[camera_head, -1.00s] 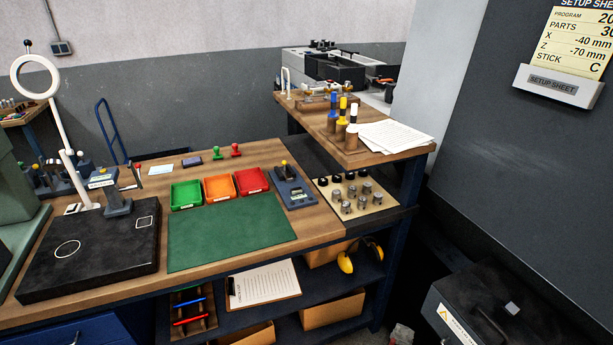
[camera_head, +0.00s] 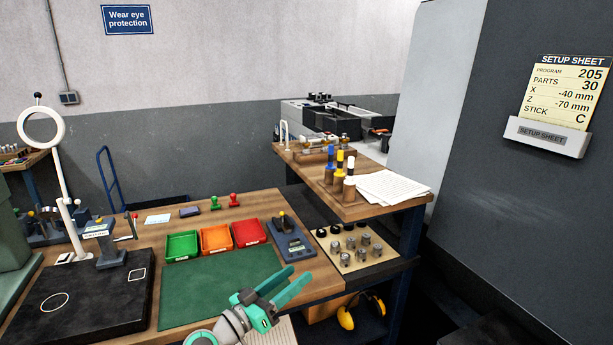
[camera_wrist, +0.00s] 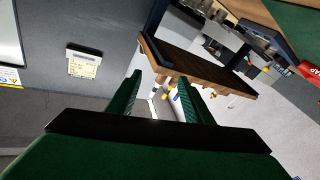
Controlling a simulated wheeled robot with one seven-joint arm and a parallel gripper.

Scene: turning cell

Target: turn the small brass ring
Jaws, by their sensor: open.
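I cannot make out a small brass ring for certain in either view. A fixture with small brass-coloured parts (camera_head: 322,141) stands at the back of the raised wooden shelf, too small to read. My gripper (camera_head: 301,273) is teal-green, open and empty, in front of the right end of the green mat (camera_head: 215,291), pointing up and to the right. In the wrist view its two dark green fingers (camera_wrist: 160,82) stand apart with nothing gripped between them. In that view the scene is strongly tilted.
Green, orange and red bins (camera_head: 182,246) line the mat's back edge. A scale (camera_head: 290,238) and a beige board of metal parts (camera_head: 377,262) are to the right. Coloured-handled tools (camera_head: 340,165) and papers (camera_head: 393,188) are on the raised shelf. A dark machine wall (camera_head: 480,190) bounds the right.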

